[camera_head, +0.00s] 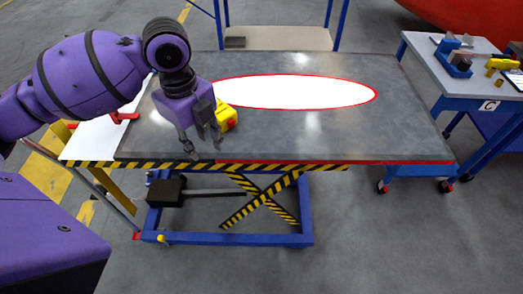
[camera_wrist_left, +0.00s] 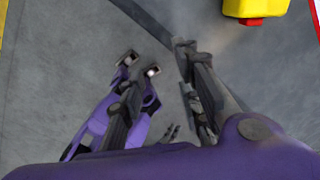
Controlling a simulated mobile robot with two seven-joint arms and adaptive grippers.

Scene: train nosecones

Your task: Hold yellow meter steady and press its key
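The yellow meter (camera_head: 224,113) stands on the grey lift table (camera_head: 330,135), left of the table's middle. A red part (camera_head: 231,123) shows on its near side; I take it for the key. My left gripper (camera_head: 204,150) is open and empty above the table's front edge, just left of and nearer than the meter, and its hand partly hides the meter. In the left wrist view the meter (camera_wrist_left: 257,7) is cut off by the top edge, with its red part (camera_wrist_left: 251,21) showing. The open fingers (camera_wrist_left: 156,54) are to its left, apart from it.
A white oval with a red rim (camera_head: 295,91) lies behind and right of the meter. A white panel (camera_head: 95,139) and a red piece (camera_head: 123,117) are at the table's left end. A blue-framed side table (camera_head: 455,85) with tools stands at right. The table's right half is clear.

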